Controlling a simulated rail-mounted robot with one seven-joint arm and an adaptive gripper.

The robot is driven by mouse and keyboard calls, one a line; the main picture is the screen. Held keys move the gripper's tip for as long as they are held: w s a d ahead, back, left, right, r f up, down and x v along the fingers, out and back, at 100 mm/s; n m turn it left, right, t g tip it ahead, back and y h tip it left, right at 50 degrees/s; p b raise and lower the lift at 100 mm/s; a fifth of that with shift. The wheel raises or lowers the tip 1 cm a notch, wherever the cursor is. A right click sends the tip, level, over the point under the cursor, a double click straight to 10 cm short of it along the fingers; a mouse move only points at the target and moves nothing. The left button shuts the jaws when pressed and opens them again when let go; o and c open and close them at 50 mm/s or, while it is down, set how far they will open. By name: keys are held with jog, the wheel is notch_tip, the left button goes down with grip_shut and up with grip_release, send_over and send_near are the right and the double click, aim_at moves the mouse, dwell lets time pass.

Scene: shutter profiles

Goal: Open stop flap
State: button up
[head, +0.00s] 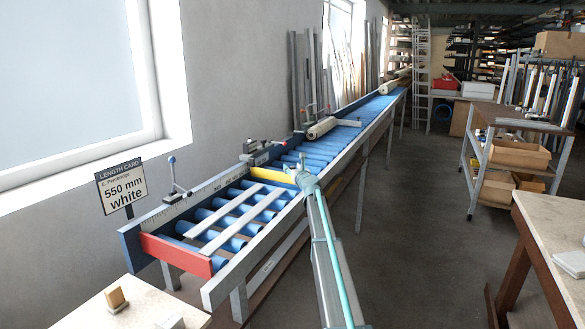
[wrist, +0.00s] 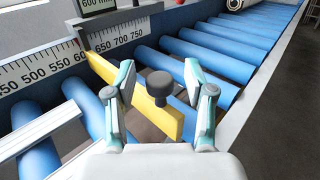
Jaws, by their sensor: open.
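The yellow stop flap (head: 270,178) stands across the blue roller track, next to the ruler, in the head view. My gripper (head: 303,176) is above the track at the flap's right end. In the wrist view my gripper (wrist: 163,88) is open, with one finger on each side of the knob. I see gaps beside the knob, and cannot tell how deep the fingers reach.
White profiles (head: 246,215) lie on the rollers before the flap, up to a red end plate (head: 176,255). A ruler (wrist: 45,73) runs along the left rail. A length card (head: 123,188) reads 550 mm white. A clamp-like device (head: 257,151) sits beyond the flap.

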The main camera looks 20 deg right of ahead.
jog(key=shift+w, duration=0.25)
jog(key=shift+c, duration=0.2)
grip_shut()
jog(key=shift+r, duration=0.2)
